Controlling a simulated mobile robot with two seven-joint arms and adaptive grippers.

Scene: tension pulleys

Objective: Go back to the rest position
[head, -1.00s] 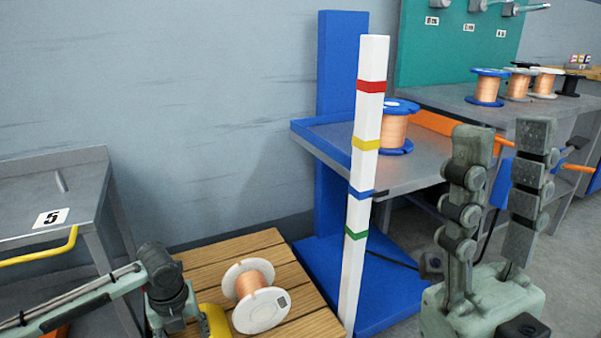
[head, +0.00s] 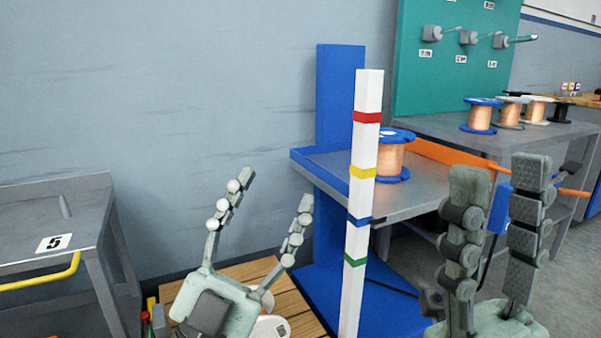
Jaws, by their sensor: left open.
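My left gripper (head: 272,192) is open and empty. Its two fingers point upward and stand apart, left of the striped post and above the wooden pallet. My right gripper (head: 497,170) is at the lower right, fingers pointing up with a gap between them and nothing visible in it. It is in front of the grey platform of the blue lift.
A white post (head: 367,95) with coloured bands stands between my grippers. A copper spool (head: 390,158) sits on the blue lift's platform (head: 415,195). A white-flanged spool (head: 272,328) on the pallet (head: 245,272) is mostly hidden by my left gripper. A grey cart (head: 90,215) stands left.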

